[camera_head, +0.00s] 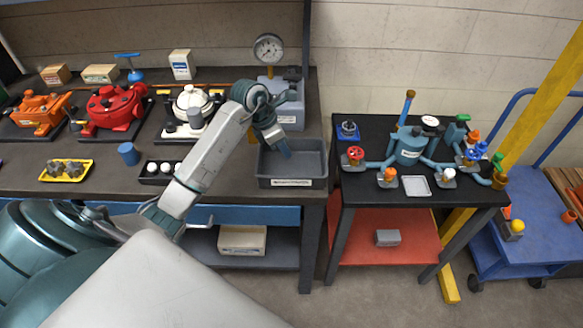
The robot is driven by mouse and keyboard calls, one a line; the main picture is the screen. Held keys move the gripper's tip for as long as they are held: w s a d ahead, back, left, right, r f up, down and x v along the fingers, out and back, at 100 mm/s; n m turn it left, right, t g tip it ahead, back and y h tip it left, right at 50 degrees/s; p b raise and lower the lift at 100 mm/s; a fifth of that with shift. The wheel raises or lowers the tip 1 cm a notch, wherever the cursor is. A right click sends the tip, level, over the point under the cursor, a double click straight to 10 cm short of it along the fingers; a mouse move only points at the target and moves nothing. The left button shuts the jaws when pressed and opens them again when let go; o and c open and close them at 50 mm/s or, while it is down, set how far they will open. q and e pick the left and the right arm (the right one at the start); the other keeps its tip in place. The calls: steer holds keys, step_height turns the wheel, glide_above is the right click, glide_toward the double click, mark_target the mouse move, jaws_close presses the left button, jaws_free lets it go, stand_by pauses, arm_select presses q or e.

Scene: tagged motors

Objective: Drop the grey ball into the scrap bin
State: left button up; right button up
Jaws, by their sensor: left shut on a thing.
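The scrap bin (291,183) is an open dark grey box with a pale label on its front. It stands at the right end of the long workbench. My left gripper (285,151) points down over the bin's opening, near its back left part. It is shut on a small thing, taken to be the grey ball. The ball's shape does not show clearly, as the fingers hide it. I see no ball resting in the visible part of the bin. My right gripper is not in view.
Red (113,107), orange and white motors stand on the bench, left of my arm. A yellow tray (66,170), a blue cup (128,154) and a black tray lie nearer. A gauge (268,48) rises behind the bin. A black table (377,186) with blue piping stands to the right.

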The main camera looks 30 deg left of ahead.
arm_select(q)
steer(key=shift+f, duration=0.4)
steer(key=o, duration=1)
steer(key=shift+o, duration=0.2)
steer(key=b+v, duration=0.3)
steer(key=v, duration=0.7)
steer(key=shift+r+b, duration=0.4)
steer(key=shift+s, duration=0.1)
